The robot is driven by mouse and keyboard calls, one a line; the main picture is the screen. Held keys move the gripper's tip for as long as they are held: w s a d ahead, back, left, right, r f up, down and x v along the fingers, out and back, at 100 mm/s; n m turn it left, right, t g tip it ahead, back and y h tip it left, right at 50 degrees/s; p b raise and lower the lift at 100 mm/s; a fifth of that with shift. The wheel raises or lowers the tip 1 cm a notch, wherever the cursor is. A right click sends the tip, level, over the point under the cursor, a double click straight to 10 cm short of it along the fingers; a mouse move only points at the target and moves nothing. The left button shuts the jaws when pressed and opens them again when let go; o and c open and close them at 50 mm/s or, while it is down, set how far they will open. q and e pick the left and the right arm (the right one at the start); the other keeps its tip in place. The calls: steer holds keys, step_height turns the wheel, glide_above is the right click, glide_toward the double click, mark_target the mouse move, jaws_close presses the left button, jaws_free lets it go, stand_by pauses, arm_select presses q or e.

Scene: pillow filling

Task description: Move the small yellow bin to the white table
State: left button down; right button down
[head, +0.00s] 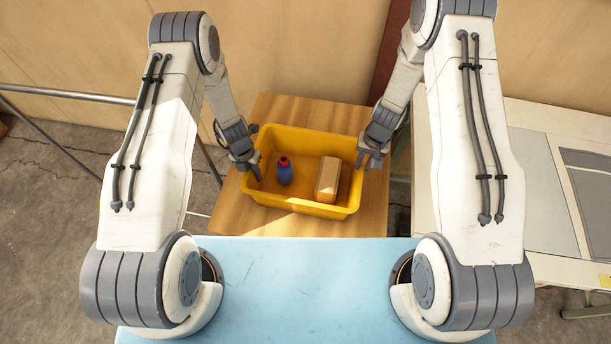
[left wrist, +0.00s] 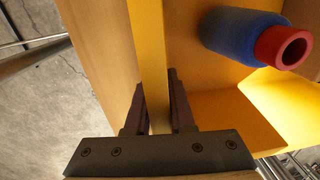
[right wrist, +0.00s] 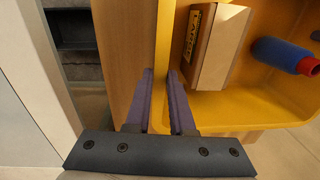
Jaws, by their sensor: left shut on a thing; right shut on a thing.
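The small yellow bin (head: 308,208) is on or just above the wooden table in the head view; I cannot tell if it touches. My left gripper (head: 250,168) is shut on the bin's left wall, which also shows in the left wrist view (left wrist: 149,60). My right gripper (head: 372,158) is shut on the bin's right wall, with one finger on each side in the right wrist view (right wrist: 165,100). The white table (head: 530,125) stands to the right.
The wooden table (head: 275,225) has narrow bare margins around the bin. A grey flat panel (head: 553,222) lies on the white table. A light blue surface (head: 305,290) is in front. A metal rail (head: 70,95) runs at the left, and a wall stands behind.

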arm_select(q)
steer(key=shift+s+d+r, duration=0.15)
steer(key=shift+d, duration=0.15)
arm_select(e)
steer(key=shift+a+r, duration=0.2)
steer(key=shift+a, duration=0.1)
